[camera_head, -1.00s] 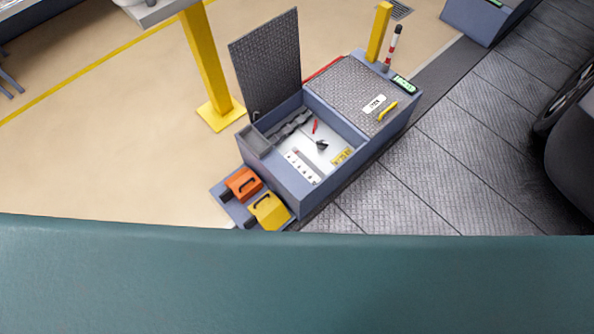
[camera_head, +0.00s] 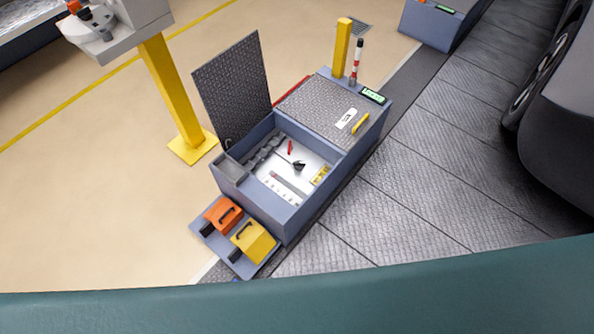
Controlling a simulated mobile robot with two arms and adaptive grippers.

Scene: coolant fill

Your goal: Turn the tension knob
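An open blue-grey box (camera_head: 250,201) stands on the floor in the head view, its metal lid (camera_head: 232,88) raised at the left. Inside, on a white floor, I see a small black knob-like part (camera_head: 299,165) with a thin rod, a red item (camera_head: 290,147), a yellow label (camera_head: 321,175) and a grey slotted strip (camera_head: 288,186). I cannot tell for sure which part is the tension knob. Neither of my grippers shows in this view.
An orange case (camera_head: 222,214) and a yellow case (camera_head: 254,243) sit on a low platform before the box. A yellow post (camera_head: 172,90) carries a grey machine (camera_head: 118,25). A dark vehicle (camera_head: 560,130) stands at the right. Tan floor at the left is clear.

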